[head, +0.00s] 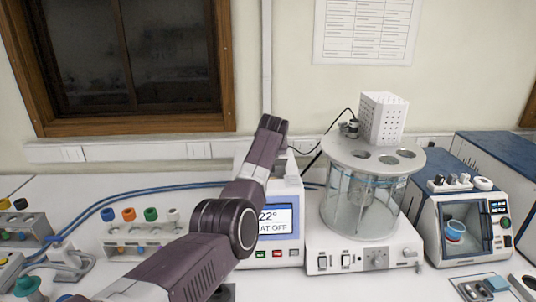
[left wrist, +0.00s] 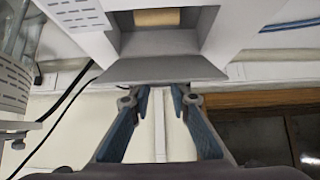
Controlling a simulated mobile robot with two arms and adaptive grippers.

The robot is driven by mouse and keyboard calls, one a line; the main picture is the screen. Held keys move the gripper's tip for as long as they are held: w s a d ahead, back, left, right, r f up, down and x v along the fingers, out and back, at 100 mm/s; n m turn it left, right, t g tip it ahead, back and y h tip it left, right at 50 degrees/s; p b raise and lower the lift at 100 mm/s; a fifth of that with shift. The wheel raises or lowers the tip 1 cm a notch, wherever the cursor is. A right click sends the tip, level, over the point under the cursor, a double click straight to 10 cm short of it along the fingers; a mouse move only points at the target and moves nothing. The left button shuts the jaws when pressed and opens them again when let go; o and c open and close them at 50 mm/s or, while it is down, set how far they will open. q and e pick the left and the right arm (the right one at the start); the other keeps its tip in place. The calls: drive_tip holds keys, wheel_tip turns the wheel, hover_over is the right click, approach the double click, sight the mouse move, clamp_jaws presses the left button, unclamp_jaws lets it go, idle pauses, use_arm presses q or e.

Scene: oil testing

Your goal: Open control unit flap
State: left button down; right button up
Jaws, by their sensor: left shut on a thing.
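The control unit (head: 288,190) is a white box with a lit screen reading 22° and "AT OFF", partly covered by my left arm in the head view. In the left wrist view, which is upside down, the control unit (left wrist: 215,25) shows a recess with a tan piece inside. The grey flap (left wrist: 160,70) stands out from the recess edge, so the recess is uncovered. My left gripper (left wrist: 161,92) has its blue fingers at the flap's outer edge, shut on it. In the head view its fingers are hidden behind my arm. My right gripper is not in view.
A glass bath (head: 365,205) with a perforated white box (head: 383,119) on its lid stands close right of the control unit. A blue-and-white device (head: 465,230) is further right. A rack with coloured caps (head: 145,235) and blue tubing lie left. The wall is behind.

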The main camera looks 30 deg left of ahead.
use_arm(q)
drive_tip(key=shift+w+a+r, duration=0.1)
idle(0.3)
drive_tip(key=c, duration=1.8)
unclamp_jaws()
drive_tip(key=shift+o, duration=0.2)
drive_tip(key=shift+v, duration=1.05)
drive_tip(key=v, duration=0.9)
drive_tip(key=shift+r, duration=0.4)
